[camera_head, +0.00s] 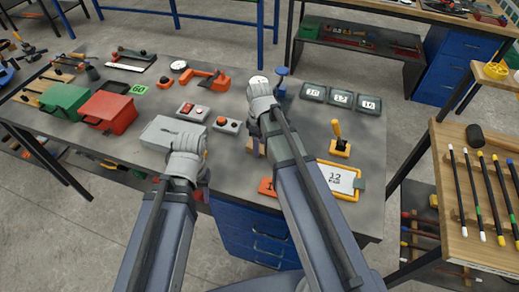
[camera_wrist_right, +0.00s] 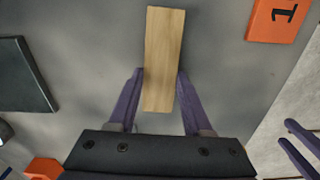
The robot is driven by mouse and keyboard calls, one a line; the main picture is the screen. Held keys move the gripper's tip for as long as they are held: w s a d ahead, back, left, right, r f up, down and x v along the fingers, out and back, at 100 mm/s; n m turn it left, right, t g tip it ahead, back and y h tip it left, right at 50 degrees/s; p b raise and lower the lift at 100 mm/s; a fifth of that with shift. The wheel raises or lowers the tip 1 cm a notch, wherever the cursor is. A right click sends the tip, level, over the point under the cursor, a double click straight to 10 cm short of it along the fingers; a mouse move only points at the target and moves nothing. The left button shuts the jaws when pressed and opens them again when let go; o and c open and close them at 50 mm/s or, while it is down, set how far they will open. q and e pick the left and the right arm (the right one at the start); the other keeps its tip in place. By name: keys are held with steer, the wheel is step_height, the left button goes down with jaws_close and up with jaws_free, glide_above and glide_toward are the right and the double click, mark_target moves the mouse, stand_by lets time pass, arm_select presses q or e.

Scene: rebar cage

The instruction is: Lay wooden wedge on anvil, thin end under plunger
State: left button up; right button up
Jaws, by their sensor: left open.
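The wooden wedge (camera_wrist_right: 163,50) is a pale block in the right wrist view. My right gripper (camera_wrist_right: 161,74) has one purple finger against each long side of it, and the fingers look shut on it. In the head view a bit of the wedge (camera_head: 255,147) shows below my right gripper (camera_head: 250,142), over the grey table. I cannot tell whether it touches the table. A blue press-like device (camera_head: 282,76) stands just behind my right wrist; its anvil and plunger are mostly hidden. My left gripper (camera_head: 200,172) is open over the table's front part, its fingers mostly hidden by my wrist.
A grey box (camera_head: 160,131) and button boxes (camera_head: 193,111) stand left of my right arm. Numbered plates (camera_head: 341,98) lie behind.

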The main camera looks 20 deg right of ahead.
jaws_close()
steer(key=shift+r, duration=0.1)
step_height(320, 180, up, 8)
steer(key=p, duration=0.8)
steer(key=shift+r+p, duration=0.2)
steer(key=shift+p, duration=0.1)
steer(key=shift+d, duration=0.1)
